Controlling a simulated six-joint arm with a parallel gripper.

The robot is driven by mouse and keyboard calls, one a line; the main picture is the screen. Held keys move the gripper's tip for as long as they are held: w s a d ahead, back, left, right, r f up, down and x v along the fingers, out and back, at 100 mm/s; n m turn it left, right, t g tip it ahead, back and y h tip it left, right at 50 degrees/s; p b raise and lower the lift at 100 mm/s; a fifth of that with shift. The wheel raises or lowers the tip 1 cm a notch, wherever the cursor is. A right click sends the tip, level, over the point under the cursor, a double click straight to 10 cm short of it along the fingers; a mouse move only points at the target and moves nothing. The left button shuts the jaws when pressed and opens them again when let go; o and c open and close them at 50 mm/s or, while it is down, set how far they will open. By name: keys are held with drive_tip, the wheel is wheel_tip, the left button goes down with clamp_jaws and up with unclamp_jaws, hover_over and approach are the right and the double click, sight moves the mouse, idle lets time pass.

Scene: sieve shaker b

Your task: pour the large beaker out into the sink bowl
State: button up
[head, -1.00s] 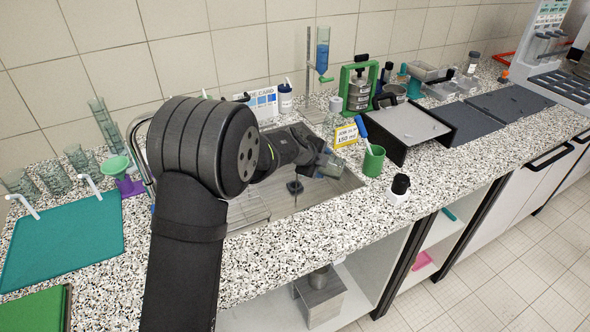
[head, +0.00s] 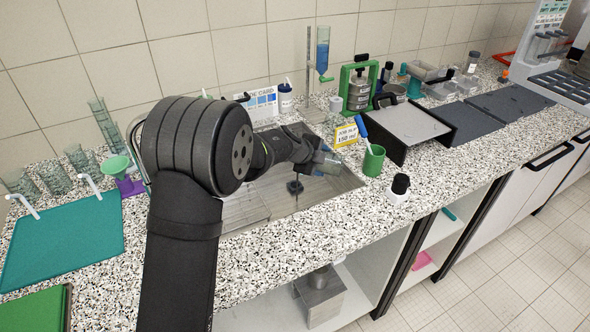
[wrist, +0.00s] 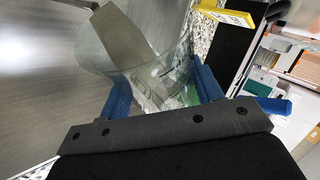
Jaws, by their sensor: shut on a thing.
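The large beaker (wrist: 140,55) is clear glass and sits between the blue fingers of my gripper (wrist: 160,100) in the wrist view. The gripper is shut on it. In the head view the beaker (head: 327,163) is held above the right part of the sink bowl (head: 310,195), and it looks tilted. The sink bowl is a steel basin set in the speckled counter, with a dark drain in its floor. The steel also fills the left of the wrist view (wrist: 40,60). My arm covers the sink's left part. Whether liquid is left in the beaker I cannot tell.
A green cup (head: 373,161) with a blue-handled tool stands just right of the sink. A yellow card (head: 346,135), a dark-sided tray (head: 408,128) and a black-capped bottle (head: 399,188) are near.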

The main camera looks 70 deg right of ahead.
sight(326, 171)
drive_tip(key=shift+w+r+n+g, duration=0.45)
drive_tip(key=shift+r+g, duration=0.25)
drive_tip(key=shift+g, duration=0.2)
idle(1.0)
drive_tip(key=shift+s+f+m+t, duration=0.35)
drive_tip(key=shift+s+t, duration=0.15)
drive_tip(key=shift+s+f+m+t, duration=0.2)
drive_tip(key=shift+f+m+t, duration=0.2)
drive_tip(key=shift+f+t, duration=0.5)
drive_tip(key=shift+r, duration=0.1)
drive_tip(key=shift+s, duration=0.15)
drive_tip(key=shift+s+f+m+t, duration=0.3)
drive_tip(key=shift+s+f+t, duration=0.2)
drive_tip(key=shift+t, duration=0.2)
drive_tip(key=shift+f+t, duration=0.25)
drive_tip(key=shift+t, duration=0.05)
drive_tip(key=shift+f+m+t, duration=0.4)
drive_tip(key=shift+f+t, duration=0.2)
drive_tip(key=shift+t, duration=0.1)
